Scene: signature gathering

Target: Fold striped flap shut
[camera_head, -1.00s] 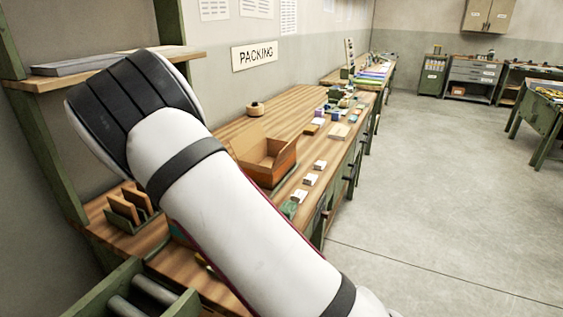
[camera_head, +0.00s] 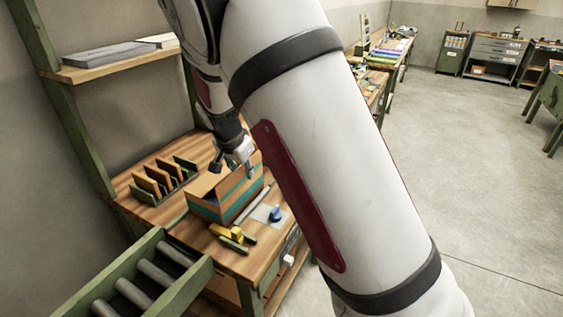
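A brown cardboard box (camera_head: 212,211) with teal stripes stands on the wooden bench. A brown flap (camera_head: 207,184) shows at its left top edge, and it looks raised. I cannot tell which flap is the striped one, as my gripper and arm hide part of the box top. My gripper (camera_head: 232,170) points down over the box top, with its two fingers spread apart and nothing seen between them. I cannot tell whether a finger touches a flap.
A rack of brown panels (camera_head: 158,181) stands left of the box. A yellow tool (camera_head: 228,233) and a blue object (camera_head: 275,214) on a white sheet lie in front. A roller conveyor (camera_head: 135,285) is at the lower left. A shelf (camera_head: 115,66) hangs behind.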

